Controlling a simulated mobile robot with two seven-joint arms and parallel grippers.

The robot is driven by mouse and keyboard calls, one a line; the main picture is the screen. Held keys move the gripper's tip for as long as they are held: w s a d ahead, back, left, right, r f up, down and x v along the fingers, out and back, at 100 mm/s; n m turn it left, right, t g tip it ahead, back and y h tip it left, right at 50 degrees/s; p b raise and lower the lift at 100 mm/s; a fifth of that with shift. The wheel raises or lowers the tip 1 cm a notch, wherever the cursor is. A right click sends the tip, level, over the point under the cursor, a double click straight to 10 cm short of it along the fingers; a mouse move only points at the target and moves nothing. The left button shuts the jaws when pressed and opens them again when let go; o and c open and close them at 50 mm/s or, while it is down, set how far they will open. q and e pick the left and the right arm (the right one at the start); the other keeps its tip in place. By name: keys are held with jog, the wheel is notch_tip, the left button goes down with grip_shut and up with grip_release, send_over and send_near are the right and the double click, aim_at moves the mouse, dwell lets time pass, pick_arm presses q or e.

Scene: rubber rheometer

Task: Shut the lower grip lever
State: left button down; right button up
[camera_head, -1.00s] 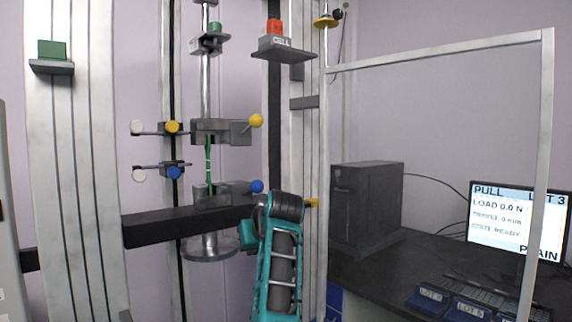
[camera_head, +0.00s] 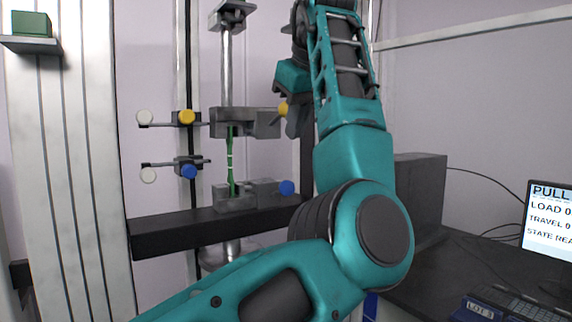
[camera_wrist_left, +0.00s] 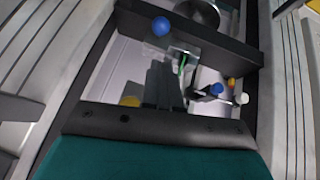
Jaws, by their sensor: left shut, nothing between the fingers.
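The lower grip (camera_head: 237,197) is a grey block on the black crossbeam. Its lever points right and ends in a blue ball (camera_head: 287,188); the ball also shows in the left wrist view (camera_wrist_left: 161,26). The upper grip (camera_head: 232,122) has a yellow ball (camera_head: 283,109) on its lever. A green specimen (camera_head: 231,160) stands upright between the grips. My left gripper (camera_head: 294,130) is shut and empty, pointing down beside the yellow ball and above the blue one. Its dark fingers also show in the left wrist view (camera_wrist_left: 165,82). My right gripper is out of view.
The black crossbeam (camera_head: 170,236) runs below the lower grip. Two side rods with blue (camera_head: 189,171) and yellow (camera_head: 186,117) knobs stand left of the specimen. A dark computer case (camera_head: 425,185) and a monitor (camera_head: 548,228) are at right.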

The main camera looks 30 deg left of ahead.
pick_arm(q)
send_near(285, 186)
jog(key=w+a+f, duration=0.1)
jog(key=a+f, duration=0.1)
jog(key=w+a+f, duration=0.2)
jog(key=shift+w+a+f, duration=0.1)
jog(key=shift+w+a, duration=0.1)
jog(key=shift+a, duration=0.05)
dwell(0.3)
jog(key=shift+f, duration=0.1)
dwell(0.3)
